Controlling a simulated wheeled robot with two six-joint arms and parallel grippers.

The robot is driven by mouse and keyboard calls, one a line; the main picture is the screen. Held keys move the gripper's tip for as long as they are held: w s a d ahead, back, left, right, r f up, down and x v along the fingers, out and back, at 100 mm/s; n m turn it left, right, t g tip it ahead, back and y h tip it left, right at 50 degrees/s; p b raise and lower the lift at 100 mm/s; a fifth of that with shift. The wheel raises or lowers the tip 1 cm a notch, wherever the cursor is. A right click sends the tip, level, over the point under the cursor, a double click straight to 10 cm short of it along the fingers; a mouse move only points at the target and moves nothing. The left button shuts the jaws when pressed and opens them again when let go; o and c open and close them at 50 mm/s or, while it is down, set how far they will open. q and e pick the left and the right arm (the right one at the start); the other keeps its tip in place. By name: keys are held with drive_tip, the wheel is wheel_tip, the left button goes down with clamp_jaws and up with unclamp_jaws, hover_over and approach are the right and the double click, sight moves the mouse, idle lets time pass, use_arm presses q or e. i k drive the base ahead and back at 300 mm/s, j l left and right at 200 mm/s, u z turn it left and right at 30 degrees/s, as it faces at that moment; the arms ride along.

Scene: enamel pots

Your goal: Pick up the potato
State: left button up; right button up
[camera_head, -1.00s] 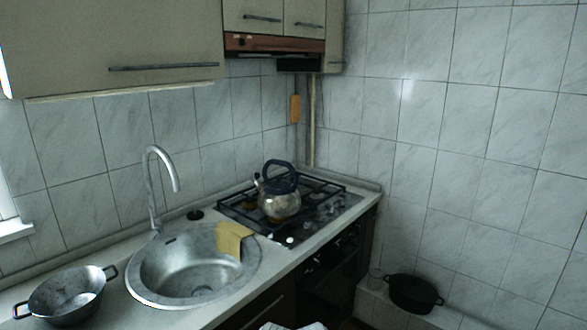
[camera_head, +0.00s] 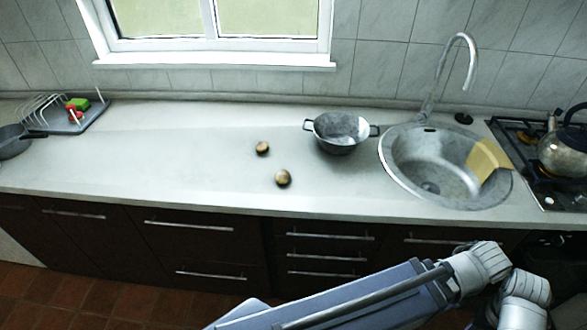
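Two small brown, potato-like lumps lie on the pale worktop left of the colander-like pot. The nearer and slightly larger potato (camera_head: 283,178) lies towards the worktop's front edge. The other potato (camera_head: 262,148) lies a little behind it and to its left. They are apart, and nothing touches them. They are too small in view to tell their kind for sure. One of my arms crosses the bottom right of the view, below the worktop, well away from both. Neither of my grippers shows.
A grey two-handled pot (camera_head: 341,131) stands right of the potatoes. Beyond it are the round sink (camera_head: 400,185) with a yellow cloth (camera_head: 484,158), and the stove with a kettle (camera_head: 563,150). A dish rack (camera_head: 48,112) and a pan (camera_head: 14,142) are far left. The worktop between is clear.

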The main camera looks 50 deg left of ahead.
sight(282, 176)
drive_tip(key=u, duration=1.95)
